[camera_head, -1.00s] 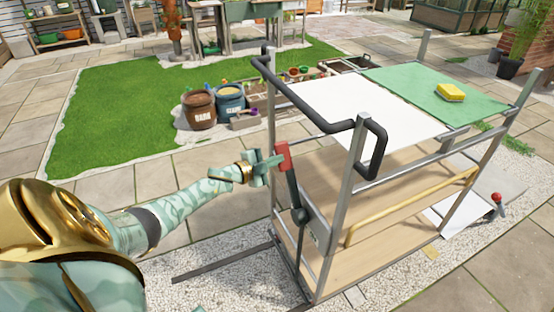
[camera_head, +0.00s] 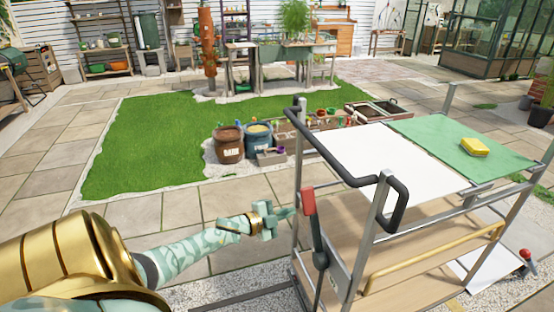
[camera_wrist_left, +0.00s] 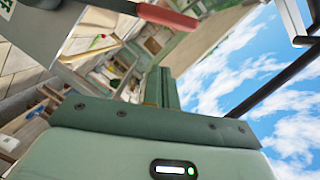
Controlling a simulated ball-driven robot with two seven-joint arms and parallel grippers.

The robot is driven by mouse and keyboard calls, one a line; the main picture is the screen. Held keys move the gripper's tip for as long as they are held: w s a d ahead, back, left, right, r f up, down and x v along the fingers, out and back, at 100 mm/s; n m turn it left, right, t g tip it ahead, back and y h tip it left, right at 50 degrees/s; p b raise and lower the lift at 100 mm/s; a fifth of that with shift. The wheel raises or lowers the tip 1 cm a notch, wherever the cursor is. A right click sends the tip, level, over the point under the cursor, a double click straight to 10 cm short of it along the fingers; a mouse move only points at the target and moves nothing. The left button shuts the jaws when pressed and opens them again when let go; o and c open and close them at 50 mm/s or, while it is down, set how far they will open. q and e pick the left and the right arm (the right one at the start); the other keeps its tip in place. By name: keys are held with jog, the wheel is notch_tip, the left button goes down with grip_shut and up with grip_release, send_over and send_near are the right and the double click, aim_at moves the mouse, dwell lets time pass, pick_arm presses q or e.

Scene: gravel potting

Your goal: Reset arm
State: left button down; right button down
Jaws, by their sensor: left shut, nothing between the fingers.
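My left arm reaches in from the left in the head view. Its gripper (camera_head: 280,219) is shut and empty, just left of the cart's red-handled lever (camera_head: 309,201). A small gap seems to lie between them. In the left wrist view the gripper fingers (camera_wrist_left: 168,88) show closed together, and the red lever grip (camera_wrist_left: 167,16) lies above them. My right gripper is not in view.
The cart's black push handle (camera_head: 345,172) and metal posts stand close to the right of my left gripper. A yellow sponge (camera_head: 475,146) lies on the green mat (camera_head: 425,135) on top. Barrels (camera_head: 229,145) stand beyond on the grass edge.

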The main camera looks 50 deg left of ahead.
pick_arm(q)
jog(key=v, duration=0.3)
jog(key=shift+s+d+r, duration=0.15)
jog(key=shift+s+d, duration=0.05)
